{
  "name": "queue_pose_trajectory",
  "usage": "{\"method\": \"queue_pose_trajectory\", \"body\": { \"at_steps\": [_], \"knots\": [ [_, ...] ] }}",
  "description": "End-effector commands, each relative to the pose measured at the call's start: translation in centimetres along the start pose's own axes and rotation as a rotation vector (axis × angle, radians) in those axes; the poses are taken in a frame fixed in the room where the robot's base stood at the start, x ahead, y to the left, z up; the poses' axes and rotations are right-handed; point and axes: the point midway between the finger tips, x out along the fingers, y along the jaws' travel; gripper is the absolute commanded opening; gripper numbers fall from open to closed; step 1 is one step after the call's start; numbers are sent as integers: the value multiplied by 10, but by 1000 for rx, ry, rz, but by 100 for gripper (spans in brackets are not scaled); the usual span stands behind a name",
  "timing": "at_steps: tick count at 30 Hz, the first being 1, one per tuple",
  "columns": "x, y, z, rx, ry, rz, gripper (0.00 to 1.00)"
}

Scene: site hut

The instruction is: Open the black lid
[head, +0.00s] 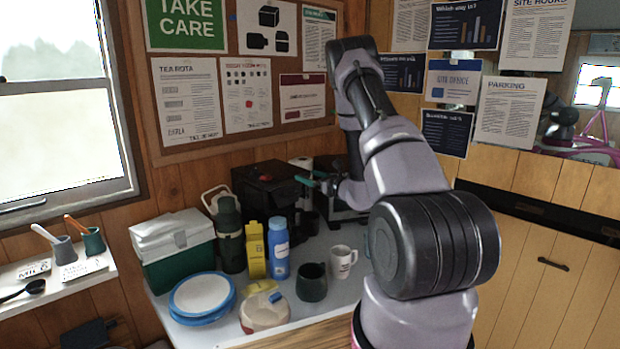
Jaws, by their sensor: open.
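A black box-shaped appliance (265,187) stands at the back of the counter, against the wooden wall. Its dark top looks closed, but I cannot make out a separate lid edge. A second dark appliance (345,213) stands to its right, partly hidden by my arm. I cannot tell for certain which one bears the black lid. My gripper (312,179), with teal fingers, is open at the right side of the first appliance, in front of the second. It appears empty; whether it touches either is too small to tell.
The white counter (315,245) holds a green cool box (178,262), flasks, a yellow bottle (255,249), a blue bottle (279,248), a dark mug (311,282), a white mug (343,261), and blue-rimmed plates (202,295). A small bare patch lies between the mugs and appliances.

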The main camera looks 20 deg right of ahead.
Motion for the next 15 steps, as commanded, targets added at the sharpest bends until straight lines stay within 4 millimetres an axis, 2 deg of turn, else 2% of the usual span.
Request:
{"method": "queue_pose_trajectory", "body": {
  "at_steps": [4,8,9,11,15],
  "knots": [
    [0,0,0,0,0,0,85],
    [0,0,0,0,0,0,35],
    [0,0,0,0,0,0,20],
    [0,0,0,0,0,0,0],
    [0,0,0,0,0,0,0]
  ]
}}
